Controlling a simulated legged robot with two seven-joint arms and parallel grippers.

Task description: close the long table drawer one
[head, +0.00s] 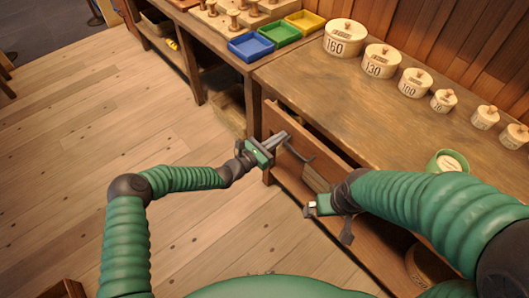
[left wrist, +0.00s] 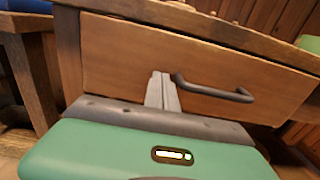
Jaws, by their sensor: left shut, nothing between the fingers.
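The long table (head: 350,90) has a wooden drawer, whose front (head: 318,143) stands out from under the tabletop with a dark gap behind its upper edge. A dark bar handle (head: 297,152) is on that front. In the left wrist view the drawer front (left wrist: 120,65) fills the middle, with the handle (left wrist: 215,90) to the right of the fingers. My left gripper (head: 285,136) is shut and empty, its fingertips (left wrist: 162,76) at the drawer front beside the handle; contact is unclear. My right gripper (head: 312,208) is low before the table; its finger state is unclear.
Several round numbered boxes (head: 344,38) line the tabletop's back. A green round container (head: 447,162) sits near my right arm. Blue (head: 250,46), green (head: 279,34) and yellow (head: 305,21) trays stand on the adjoining table.

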